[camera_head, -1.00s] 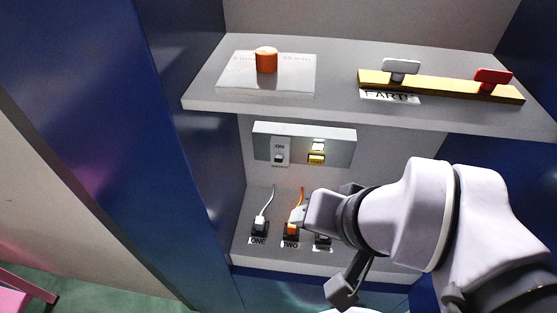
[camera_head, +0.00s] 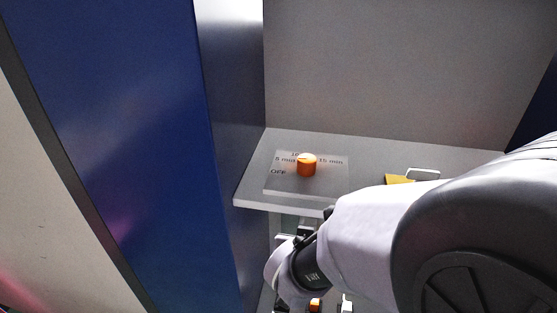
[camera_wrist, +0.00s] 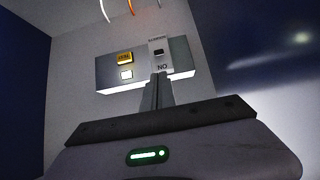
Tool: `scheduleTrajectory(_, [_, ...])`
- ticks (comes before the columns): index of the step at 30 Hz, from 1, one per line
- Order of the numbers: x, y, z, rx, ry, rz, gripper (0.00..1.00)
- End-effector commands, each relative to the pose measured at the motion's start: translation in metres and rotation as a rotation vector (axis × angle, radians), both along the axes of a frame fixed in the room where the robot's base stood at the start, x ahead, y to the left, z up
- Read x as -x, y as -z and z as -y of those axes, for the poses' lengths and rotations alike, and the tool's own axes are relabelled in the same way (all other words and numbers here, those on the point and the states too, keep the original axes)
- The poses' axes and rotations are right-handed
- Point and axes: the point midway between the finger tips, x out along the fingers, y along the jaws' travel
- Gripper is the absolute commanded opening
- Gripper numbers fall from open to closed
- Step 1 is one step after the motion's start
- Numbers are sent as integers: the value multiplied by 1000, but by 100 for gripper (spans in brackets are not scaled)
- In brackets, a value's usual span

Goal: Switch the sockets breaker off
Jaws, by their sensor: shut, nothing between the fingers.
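The sockets breaker (camera_wrist: 159,53) is a dark switch on a light plate, on the white box (camera_wrist: 108,75) in the wrist view. The wrist view is upside down, so its ON label reads inverted. My gripper (camera_wrist: 158,78) is shut and empty. Its fingertips are at the ON end of the plate, just below the switch in the picture. I cannot tell whether they touch the plate. The lever's exact position is too small to read. In the head view my arm covers most of the box and the breaker.
Beside the breaker are a yellow button (camera_wrist: 125,57) and a lit white one (camera_wrist: 126,74). A blue panel (camera_head: 120,130) stands at left.

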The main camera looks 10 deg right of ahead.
Motion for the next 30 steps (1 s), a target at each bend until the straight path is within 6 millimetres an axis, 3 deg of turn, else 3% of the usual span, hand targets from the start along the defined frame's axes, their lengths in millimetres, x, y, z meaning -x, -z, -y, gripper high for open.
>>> scheduleTrajectory(5, [-7,8,2,-1,1,0,0])
scheduleTrajectory(18, [-63,61,21,-2,1,1,0])
scheduleTrajectory(30, [-71,66,23,-2,0,2,0])
